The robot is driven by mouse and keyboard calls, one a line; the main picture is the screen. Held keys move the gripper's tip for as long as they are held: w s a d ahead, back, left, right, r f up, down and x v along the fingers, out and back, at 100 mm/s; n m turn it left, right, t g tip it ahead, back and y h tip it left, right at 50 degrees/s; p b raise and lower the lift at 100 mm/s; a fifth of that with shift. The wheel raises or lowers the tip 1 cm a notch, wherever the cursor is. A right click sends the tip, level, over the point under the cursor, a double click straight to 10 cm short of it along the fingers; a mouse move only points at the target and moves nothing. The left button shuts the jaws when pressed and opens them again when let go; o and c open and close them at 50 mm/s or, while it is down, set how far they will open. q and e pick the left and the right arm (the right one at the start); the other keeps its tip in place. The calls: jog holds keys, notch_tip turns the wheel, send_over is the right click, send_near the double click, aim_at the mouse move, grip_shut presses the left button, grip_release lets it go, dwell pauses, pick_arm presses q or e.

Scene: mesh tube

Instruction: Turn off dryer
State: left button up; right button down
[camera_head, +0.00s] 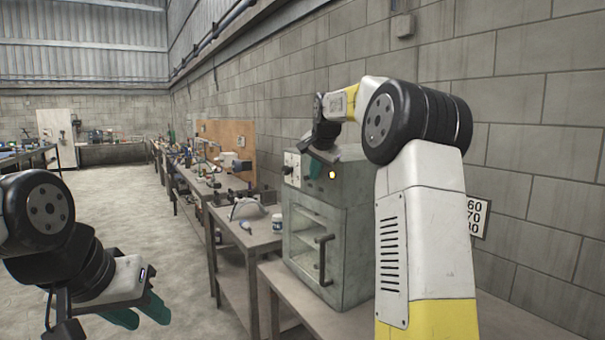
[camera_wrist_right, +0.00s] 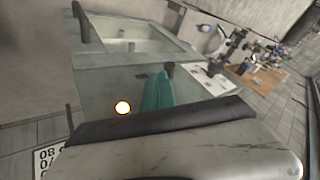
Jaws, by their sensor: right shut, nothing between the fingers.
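The dryer (camera_head: 345,225) is a grey metal cabinet with a glass door and a dark vertical handle (camera_head: 323,258), standing on a bench. Its upper front has a light panel with dark controls (camera_head: 289,168) and a lit yellow lamp (camera_head: 332,175). The lamp also glows in the right wrist view (camera_wrist_right: 122,107). My right gripper (camera_head: 314,168) is shut and empty in front of the panel, left of the lamp. Its teal fingers (camera_wrist_right: 157,92) appear close to a dark knob (camera_wrist_right: 168,69); contact is unclear. My left gripper (camera_head: 140,312) is low at the left, away from the dryer; its finger opening is unclear.
A workbench (camera_head: 255,234) with a clear curved object and a small white jar (camera_head: 277,222) stands left of the dryer. More cluttered benches run along the block wall behind. A number sign (camera_head: 478,216) hangs at right. The floor (camera_head: 190,270) at left is free.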

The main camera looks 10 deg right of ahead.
aim_at(305, 178)
jog(key=a+m+h, duration=0.1)
jog(key=w+a+m+h, duration=0.1)
jog(key=m, duration=0.1)
jog(key=m+h, duration=0.1)
jog(key=m, duration=0.1)
jog(key=shift+w+a+g+h, duration=0.3)
jog(key=shift+a+g, duration=0.1)
jog(key=shift+w+m+h, duration=0.15)
jog(key=shift+m+h, duration=0.25)
jog(key=shift+m, duration=0.4)
jog(key=shift+d, duration=0.1)
jog(key=shift+s+d, duration=0.2)
jog(key=shift+d, duration=0.5)
jog(key=shift+r, duration=0.1)
